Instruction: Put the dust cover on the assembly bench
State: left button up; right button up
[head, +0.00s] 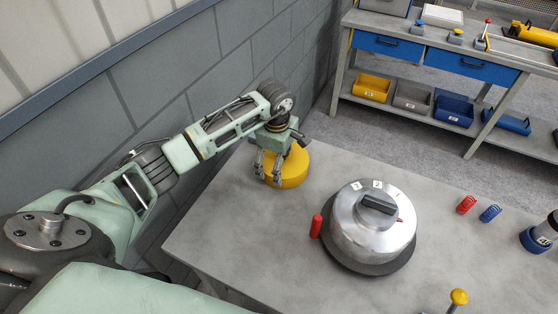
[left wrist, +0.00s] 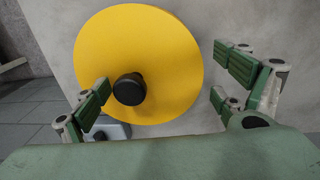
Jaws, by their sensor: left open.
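A round yellow cover (head: 293,167) with a black knob lies at the far left corner of the grey bench (head: 215,240). It also shows in the left wrist view (left wrist: 165,45), its black knob (left wrist: 129,89) near the left-hand fingers. My left gripper (head: 271,177) is above the yellow cover, pointing down, and partly hides it. In the left wrist view its fingers (left wrist: 165,85) are spread apart, with the knob between them, nearer the left side. I cannot tell whether any finger touches the knob. My right gripper is not in view.
A silver domed housing (head: 355,235) with a black handle stands mid-bench on a dark round base. A red cylinder (head: 316,226), red spring (head: 466,205), blue spring (head: 490,213) and yellow-knobbed pin (head: 458,298) stand around it. A block wall (head: 150,90) runs behind. A workbench (head: 430,65) stands beyond.

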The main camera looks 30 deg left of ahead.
pick_arm(q)
jog(key=shift+r, duration=0.5)
notch_tip(320, 180, up, 11)
jog(key=s+b, duration=0.1)
jog(key=b, duration=0.1)
jog(key=shift+r, duration=0.15)
jog(key=shift+d, duration=0.1)
